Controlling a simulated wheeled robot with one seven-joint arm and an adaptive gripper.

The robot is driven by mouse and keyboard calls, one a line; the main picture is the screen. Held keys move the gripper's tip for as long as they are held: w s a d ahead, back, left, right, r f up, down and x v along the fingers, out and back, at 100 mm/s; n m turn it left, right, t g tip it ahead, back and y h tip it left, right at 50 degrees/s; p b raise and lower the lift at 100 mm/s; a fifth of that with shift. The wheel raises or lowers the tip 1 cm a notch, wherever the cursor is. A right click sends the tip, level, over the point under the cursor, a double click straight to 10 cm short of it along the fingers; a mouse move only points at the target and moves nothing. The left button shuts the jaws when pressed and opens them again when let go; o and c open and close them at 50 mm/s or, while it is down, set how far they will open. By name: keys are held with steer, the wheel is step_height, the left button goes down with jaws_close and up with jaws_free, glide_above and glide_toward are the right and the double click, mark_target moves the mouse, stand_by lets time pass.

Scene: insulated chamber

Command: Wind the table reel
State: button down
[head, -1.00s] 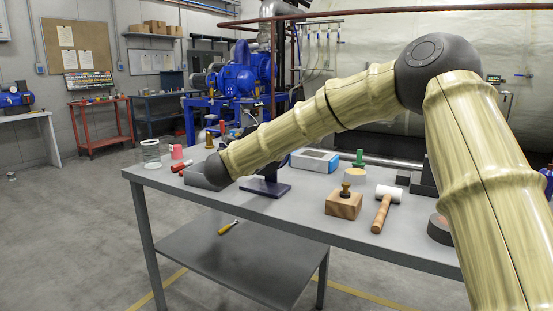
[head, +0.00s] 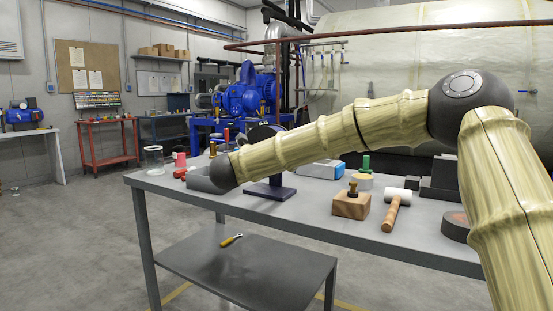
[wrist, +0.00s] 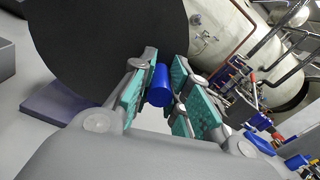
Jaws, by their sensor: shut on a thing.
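The table reel shows in the wrist view as a large black disc (wrist: 105,40) on a purple base (wrist: 60,103). A blue handle (wrist: 160,86) stands out in front of the disc. My gripper (wrist: 160,90) has its teal-padded fingers on either side of this handle and is shut on it. In the head view the purple reel base (head: 268,190) stands on the grey table. A dark edge of the reel disc (head: 262,132) shows above my forearm, which covers most of the reel. My fingers and the handle are hidden there.
On the table (head: 330,225) to the right are a wooden block with a knob (head: 351,205), a white-headed mallet (head: 396,208) and a dark round object (head: 456,227). A glass jar (head: 154,159) and pink cup (head: 180,159) stand at the left. A yellow-handled tool (head: 231,240) lies on the lower shelf.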

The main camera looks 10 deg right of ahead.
steer(key=shift+f, duration=0.1)
steer(key=c, duration=1.4)
jaws_free()
steer(key=shift+a, duration=0.1)
steer(key=shift+o, duration=0.4)
steer(key=shift+s, duration=0.2)
steer(key=v, duration=1.1)
steer(key=shift+s+a, duration=0.2)
steer(key=shift+a, duration=0.05)
